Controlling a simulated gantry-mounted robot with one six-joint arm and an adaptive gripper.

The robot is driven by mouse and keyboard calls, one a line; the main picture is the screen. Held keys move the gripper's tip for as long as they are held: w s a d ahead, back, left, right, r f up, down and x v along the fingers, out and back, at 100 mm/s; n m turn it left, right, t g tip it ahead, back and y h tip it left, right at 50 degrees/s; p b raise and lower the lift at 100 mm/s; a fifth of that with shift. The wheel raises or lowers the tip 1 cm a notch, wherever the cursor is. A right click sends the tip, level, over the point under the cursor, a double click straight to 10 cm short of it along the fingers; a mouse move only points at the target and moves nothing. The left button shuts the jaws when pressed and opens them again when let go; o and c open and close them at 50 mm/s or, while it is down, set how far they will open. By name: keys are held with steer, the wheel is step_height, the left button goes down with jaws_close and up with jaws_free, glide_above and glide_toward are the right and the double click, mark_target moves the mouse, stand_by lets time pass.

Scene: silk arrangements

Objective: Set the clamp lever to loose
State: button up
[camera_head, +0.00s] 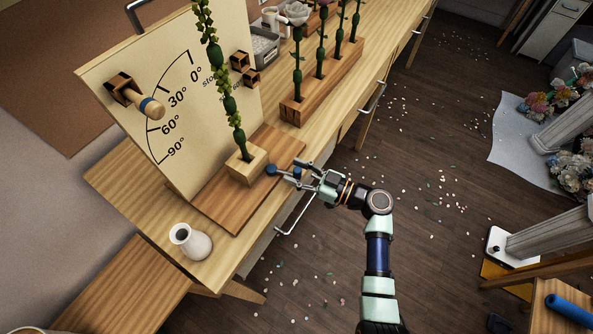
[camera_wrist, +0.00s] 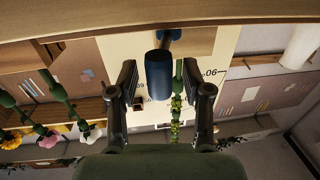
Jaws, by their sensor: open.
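The clamp lever (camera_head: 271,170) shows as a blue knob at the front of a small wooden block (camera_head: 242,166) holding an upright green stem (camera_head: 228,105). My gripper (camera_head: 298,173) is open at the lever, over the front edge of the wooden base. In the wrist view, a blue cylindrical handle (camera_wrist: 158,76) lies between the two open fingers of my gripper (camera_wrist: 158,88), with gaps on both sides. A dark blue shank joins it to the wood above. The stem shows behind the handle. I cannot read a lever setting.
An angle board (camera_head: 180,85) with marks from 0° to 90° stands behind the stem. A blue-banded wooden peg (camera_head: 137,98) projects from it. A white vase (camera_head: 190,242) stands at the near bench end. A wooden rack (camera_head: 320,85) of flower stems stands farther along.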

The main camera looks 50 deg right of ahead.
steer(key=shift+w, duration=0.1)
jaws_close()
steer(key=shift+f, duration=0.1)
stand_by(0.3)
